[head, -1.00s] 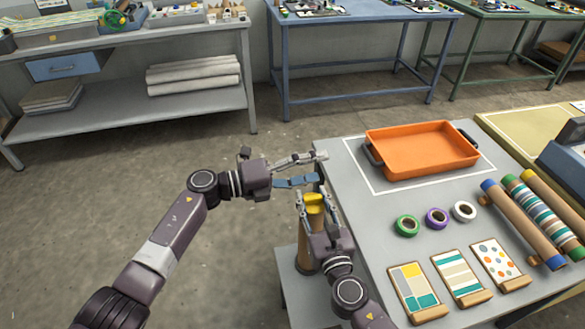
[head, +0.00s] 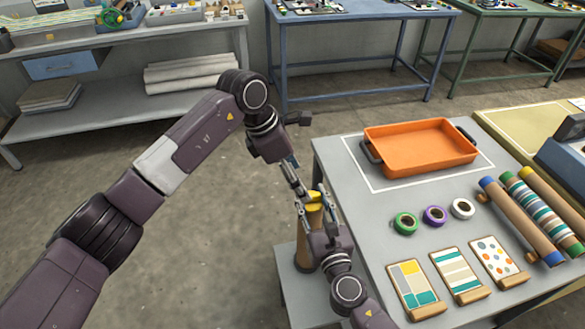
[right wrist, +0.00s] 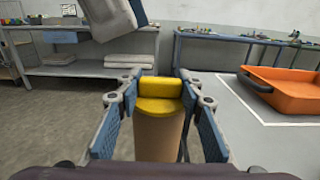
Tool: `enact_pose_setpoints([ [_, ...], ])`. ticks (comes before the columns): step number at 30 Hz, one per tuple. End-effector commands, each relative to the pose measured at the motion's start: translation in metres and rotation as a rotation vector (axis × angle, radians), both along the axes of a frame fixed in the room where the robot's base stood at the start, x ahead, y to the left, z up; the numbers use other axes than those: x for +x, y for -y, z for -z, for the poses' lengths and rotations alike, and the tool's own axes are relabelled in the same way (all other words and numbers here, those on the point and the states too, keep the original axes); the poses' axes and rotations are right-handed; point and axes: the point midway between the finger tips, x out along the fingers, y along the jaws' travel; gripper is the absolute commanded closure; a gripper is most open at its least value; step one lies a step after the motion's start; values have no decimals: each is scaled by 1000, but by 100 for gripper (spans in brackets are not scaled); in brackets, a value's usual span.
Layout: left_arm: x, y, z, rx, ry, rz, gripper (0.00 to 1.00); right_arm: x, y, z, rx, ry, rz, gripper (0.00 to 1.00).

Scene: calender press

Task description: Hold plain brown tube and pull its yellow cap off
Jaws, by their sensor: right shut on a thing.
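The plain brown tube (head: 303,247) stands upright beside the table's left edge, with its yellow cap (head: 314,197) on top. In the right wrist view the tube (right wrist: 158,138) is centred, and the cap (right wrist: 160,104) has a raised grip bar. My right gripper (head: 316,207) is shut on the tube just below the cap, its blue pads on either side. My left gripper (head: 298,182) points down at the cap from the upper left. Its fingers are seen nearly edge-on, so their opening and any contact with the cap are unclear. Part of it (right wrist: 115,16) shows above the cap in the right wrist view.
The grey table (head: 365,235) holds an orange tray (head: 420,165), several tape rolls (head: 405,223), pattern cards (head: 416,288) and capped rolls (head: 522,220) at the right. The tube stands on a low grey platform (head: 288,270). Floor to the left is clear.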

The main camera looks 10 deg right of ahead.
Motion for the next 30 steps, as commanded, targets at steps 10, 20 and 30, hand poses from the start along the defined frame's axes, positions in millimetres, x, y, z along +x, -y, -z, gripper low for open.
enact_pose_setpoints([
  [10, 0, 25, 57, -3, -5, -1, 32, 0, 0, 1, 0, -1, 0, 87],
  [20, 1, 31, 74, -3, -2, -1, 32, 0, 0, 1, 0, -1, 0, 87],
  [30, 1, 31, 74, -3, -2, -1, 48, 0, 0, 1, 0, -1, 0, 87],
])
